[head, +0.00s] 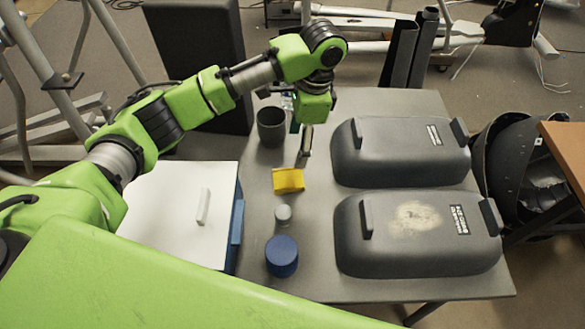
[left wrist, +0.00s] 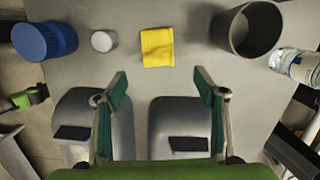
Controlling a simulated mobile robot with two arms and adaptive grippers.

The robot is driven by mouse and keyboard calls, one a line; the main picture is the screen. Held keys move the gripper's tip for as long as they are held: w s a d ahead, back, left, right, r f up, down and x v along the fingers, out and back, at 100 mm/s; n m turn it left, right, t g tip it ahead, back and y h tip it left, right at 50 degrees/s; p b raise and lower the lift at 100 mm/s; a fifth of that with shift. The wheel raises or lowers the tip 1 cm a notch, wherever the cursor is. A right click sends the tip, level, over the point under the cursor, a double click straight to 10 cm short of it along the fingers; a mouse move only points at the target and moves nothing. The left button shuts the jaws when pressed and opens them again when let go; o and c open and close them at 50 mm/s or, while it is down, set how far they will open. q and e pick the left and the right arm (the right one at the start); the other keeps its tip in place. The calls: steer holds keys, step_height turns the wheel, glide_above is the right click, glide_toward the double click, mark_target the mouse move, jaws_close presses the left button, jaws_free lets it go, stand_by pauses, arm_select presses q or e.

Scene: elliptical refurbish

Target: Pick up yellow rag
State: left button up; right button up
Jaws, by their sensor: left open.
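The yellow rag (head: 288,180) lies folded and flat on the grey table (head: 300,225). In the left wrist view the rag (left wrist: 157,47) shows whole at the top middle, beyond the fingertips and between their lines. My left gripper (head: 306,150) hangs above the table, just behind the rag in the head view. In the left wrist view my left gripper (left wrist: 160,82) has its two fingers wide apart with nothing between them. The rag is not touched. My right gripper is in neither view.
A dark cup (head: 271,126) stands behind the rag, with a bottle (left wrist: 298,66) beside it. A small grey-white jar (head: 283,214) and a blue-lidded container (head: 282,256) stand in front. A white-lidded box (head: 180,205) stands left.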

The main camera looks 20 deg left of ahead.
mark_target(289, 178)
arm_select(q)
steer(key=f, duration=0.4)
steer(key=s+a+f, duration=0.1)
steer(key=f, duration=0.2)
steer(key=shift+a+f, duration=0.1)
steer(key=shift+f, duration=0.4)
steer(key=f, duration=0.3)
steer(key=shift+s+a+f+p, duration=0.25)
steer(key=shift+s+p, duration=0.1)
steer(key=shift+p, duration=0.05)
steer(key=shift+f, duration=0.45)
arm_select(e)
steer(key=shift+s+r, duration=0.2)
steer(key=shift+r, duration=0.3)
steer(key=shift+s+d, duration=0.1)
arm_select(q)
steer(key=shift+f+p, duration=0.25)
steer(key=shift+p, duration=0.1)
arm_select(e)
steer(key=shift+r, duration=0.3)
